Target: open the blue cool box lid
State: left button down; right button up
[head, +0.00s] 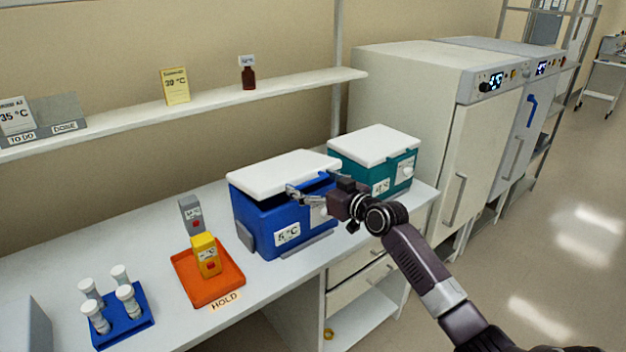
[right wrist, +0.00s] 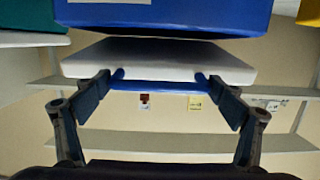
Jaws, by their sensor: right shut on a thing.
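The blue cool box (head: 268,222) stands on the bench, with a "5 °C" label on its front. My right gripper (head: 308,192) is at the front edge of the lid. In the right wrist view the blue box (right wrist: 215,15) is at the top, with the white lid (right wrist: 150,58) below it. There the blue lid handle (right wrist: 160,86) spans between the fingers of my right gripper (right wrist: 165,100), which is shut on it. My left gripper is not in view.
A teal cool box (head: 372,160) with a white lid stands close behind, to the right. An orange tray (head: 225,288) with a yellow device and a blue rack (head: 135,330) of vials are left on the bench. A shelf (head: 200,112) runs along the wall above.

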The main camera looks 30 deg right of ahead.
jog(key=w+r+p, duration=0.1)
jog(key=r, duration=0.2)
jog(key=w+r+p, duration=0.1)
jog(key=w+r, duration=0.1)
jog(key=r, duration=0.1)
jog(key=w+r+p, duration=0.1)
jog(key=r, duration=0.3)
jog(key=shift+w+a+r, duration=0.1)
jog(key=shift+w, duration=0.3)
jog(key=shift+w+r, duration=0.55)
jog(key=shift+r, duration=0.05)
jog(key=o, duration=1.3)
jog(key=shift+a, duration=0.1)
jog(key=shift+o, duration=1.1)
jog(key=shift+f, duration=0.1)
jog(key=shift+s, duration=0.1)
jog(key=shift+f, duration=0.15)
jog(key=s+r, duration=0.1)
jog(key=s, duration=1.1)
jog(key=shift+d+r, duration=0.4)
jog(key=shift+d, duration=0.05)
